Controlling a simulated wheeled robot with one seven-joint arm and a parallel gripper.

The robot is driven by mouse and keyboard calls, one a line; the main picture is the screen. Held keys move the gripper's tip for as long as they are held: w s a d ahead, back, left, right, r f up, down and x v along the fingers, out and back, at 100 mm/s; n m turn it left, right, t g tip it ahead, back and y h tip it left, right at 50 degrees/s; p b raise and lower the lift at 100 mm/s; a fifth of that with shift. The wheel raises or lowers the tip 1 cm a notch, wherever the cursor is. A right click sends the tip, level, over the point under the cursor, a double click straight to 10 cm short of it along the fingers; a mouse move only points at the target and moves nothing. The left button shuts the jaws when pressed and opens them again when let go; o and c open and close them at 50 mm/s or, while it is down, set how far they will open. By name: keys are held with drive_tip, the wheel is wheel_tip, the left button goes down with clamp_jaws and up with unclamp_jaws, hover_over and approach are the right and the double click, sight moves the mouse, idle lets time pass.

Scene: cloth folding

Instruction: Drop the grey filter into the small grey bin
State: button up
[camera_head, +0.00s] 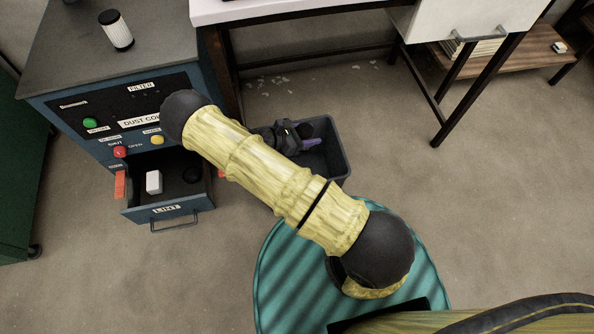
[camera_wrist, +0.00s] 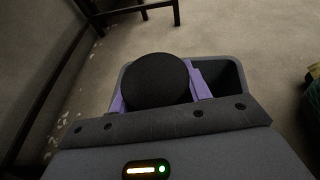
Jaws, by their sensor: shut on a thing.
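The small grey bin (camera_head: 341,166) stands on the floor, right of the blue cabinet, partly hidden by my arm. In the wrist view, the bin (camera_wrist: 236,78) lies behind and below my gripper (camera_wrist: 158,94). The purple fingers are shut on the dark grey filter (camera_wrist: 155,80), whose round dark face is turned to the wrist camera. In the head view, my gripper (camera_head: 308,142) is over the bin opening, and the filter (camera_head: 305,130) shows as a small dark shape. The filter's exact height above the bin cannot be told.
A blue cabinet (camera_head: 60,118) has an open lint drawer (camera_head: 167,212) holding a white block (camera_head: 154,182) and a dark round thing. A white filter with black ends (camera_head: 116,32) stands on top. A desk (camera_head: 275,10) is behind the bin. White scraps lie on the floor.

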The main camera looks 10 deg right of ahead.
drive_tip(key=shift+f+b, duration=0.8)
drive_tip(key=shift+f, duration=0.35)
drive_tip(key=o, duration=1.1)
drive_tip(key=p+v, duration=0.3)
drive_tip(key=v, duration=0.4)
drive_tip(key=shift+a+r, duration=0.1)
drive_tip(key=shift+a, duration=0.15)
